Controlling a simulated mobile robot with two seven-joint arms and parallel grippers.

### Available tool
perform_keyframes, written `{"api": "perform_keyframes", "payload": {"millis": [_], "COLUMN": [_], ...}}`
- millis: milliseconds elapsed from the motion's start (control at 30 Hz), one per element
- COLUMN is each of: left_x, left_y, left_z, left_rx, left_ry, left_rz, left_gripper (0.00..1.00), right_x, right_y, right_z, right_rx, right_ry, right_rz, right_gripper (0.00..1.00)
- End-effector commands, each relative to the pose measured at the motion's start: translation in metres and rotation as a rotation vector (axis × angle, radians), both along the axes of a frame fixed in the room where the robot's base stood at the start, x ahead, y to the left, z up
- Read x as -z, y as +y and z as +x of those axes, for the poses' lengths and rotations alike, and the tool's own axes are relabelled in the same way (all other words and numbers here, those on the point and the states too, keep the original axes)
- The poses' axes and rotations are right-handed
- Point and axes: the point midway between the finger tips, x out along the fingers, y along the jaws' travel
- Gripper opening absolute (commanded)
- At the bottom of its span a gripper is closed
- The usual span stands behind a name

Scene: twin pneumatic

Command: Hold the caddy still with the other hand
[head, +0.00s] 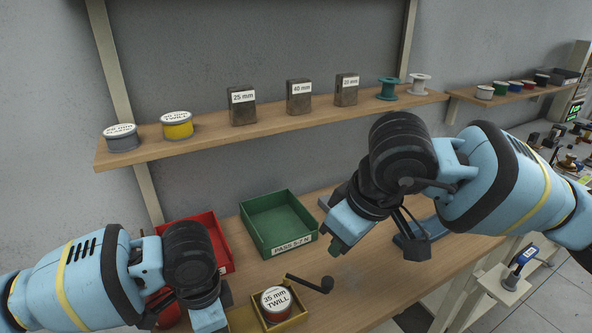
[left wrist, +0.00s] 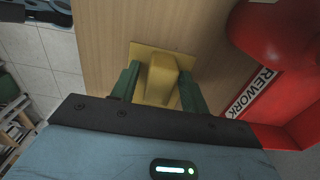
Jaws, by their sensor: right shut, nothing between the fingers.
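The caddy (head: 296,319) is a small yellow open box on the bench, with a spool labelled "35 mm TWILL" (head: 276,302) in it. My left gripper is low beside the caddy's left end in the head view, its fingertips hidden there. In the left wrist view its green fingers (left wrist: 163,86) stand on either side of a yellow upright block (left wrist: 162,80) on a yellow plate, apparently part of the caddy. Whether they press on it is unclear. My right gripper (head: 337,246) is shut and empty, above the bench right of the green tray.
A green tray labelled "PASS 5-7 N" (head: 300,243) and a red tray (head: 222,250) labelled "REWORK" in the left wrist view stand behind. A dark crank-like piece (head: 312,284) juts near the caddy. A shelf (head: 210,133) above holds spools and labelled blocks.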

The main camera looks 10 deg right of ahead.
Motion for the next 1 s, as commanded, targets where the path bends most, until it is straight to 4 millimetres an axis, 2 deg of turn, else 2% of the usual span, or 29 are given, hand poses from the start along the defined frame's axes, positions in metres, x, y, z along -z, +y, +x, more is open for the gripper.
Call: {"api": "perform_keyframes", "payload": {"millis": [333,467,800,1000], "left_x": [-0.001,-0.011,-0.074,-0.105], "left_y": [0.0,0.0,0.0,0.0], "left_z": [0.0,0.001,0.001,0.0], "left_rx": [0.0,0.0,0.0,0.001], "left_ry": [-0.001,-0.002,-0.003,-0.001], "left_rz": [0.001,0.001,0.0,-0.001], "left_gripper": [0.52,0.52,0.52,0.52], "right_x": [0.0,0.0,0.0,0.0], "right_y": [0.0,0.0,0.0,0.0], "right_z": [0.0,0.0,0.0,0.0], "right_rx": [0.0,0.0,0.0,0.0], "right_ry": [0.0,0.0,0.0,0.0], "right_rz": [0.0,0.0,0.0,0.0], "right_gripper": [0.0,0.0,0.0,0.0]}}
